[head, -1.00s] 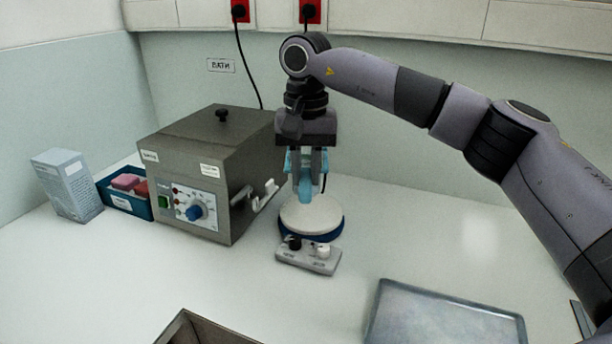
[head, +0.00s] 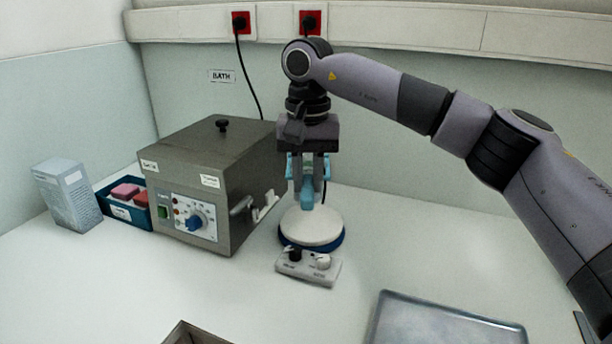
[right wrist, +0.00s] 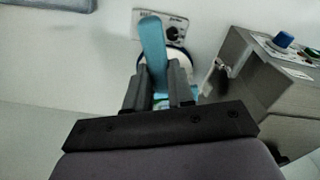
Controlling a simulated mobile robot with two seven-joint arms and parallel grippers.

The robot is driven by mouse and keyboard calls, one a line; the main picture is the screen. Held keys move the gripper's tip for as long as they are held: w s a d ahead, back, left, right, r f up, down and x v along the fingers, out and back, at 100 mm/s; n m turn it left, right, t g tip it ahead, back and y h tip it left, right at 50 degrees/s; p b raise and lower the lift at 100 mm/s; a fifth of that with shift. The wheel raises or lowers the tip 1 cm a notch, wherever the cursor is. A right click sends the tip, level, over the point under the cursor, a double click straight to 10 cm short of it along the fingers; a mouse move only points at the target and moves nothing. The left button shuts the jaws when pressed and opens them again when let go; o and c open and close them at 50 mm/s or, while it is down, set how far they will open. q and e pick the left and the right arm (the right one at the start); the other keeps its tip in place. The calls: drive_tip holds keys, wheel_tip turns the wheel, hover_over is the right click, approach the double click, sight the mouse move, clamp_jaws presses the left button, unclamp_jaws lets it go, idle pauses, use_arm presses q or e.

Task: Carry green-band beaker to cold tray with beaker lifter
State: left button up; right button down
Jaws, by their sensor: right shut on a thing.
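My right gripper (head: 307,172) points down above the round white top of the hotplate-like device (head: 311,228). It is shut on a light blue tool, seemingly the beaker lifter (head: 307,192). In the right wrist view the lifter's flat blue bar (right wrist: 152,48) sticks out from between the dark fingers (right wrist: 158,88). A shallow grey metal tray, likely the cold tray (head: 440,325), lies at the lower right, cut off by the frame. My left gripper is out of view.
A steel bath box (head: 225,160) with a dial stands just left of the device. A blue bin with pink and red items (head: 125,212) and a carton (head: 68,195) stand further left. A metal-edged thing (head: 190,335) shows at the bottom edge. Bench right of the device is clear.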

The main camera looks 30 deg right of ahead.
drive_tip(key=s+d+f+b, duration=0.1)
drive_tip(key=s+d+b, duration=0.1)
drive_tip(key=s, duration=0.9)
drive_tip(key=s+d+f+b, duration=0.2)
drive_tip(key=s+d+b, duration=0.1)
drive_tip(key=s, duration=0.8)
drive_tip(key=s+d+f+b, duration=0.2)
drive_tip(key=s+d+b, duration=0.1)
drive_tip(key=s, duration=0.8)
drive_tip(key=shift+s+d, duration=0.35)
drive_tip(key=shift+d, duration=0.1)
idle(3.2)
drive_tip(key=shift+b, duration=0.35)
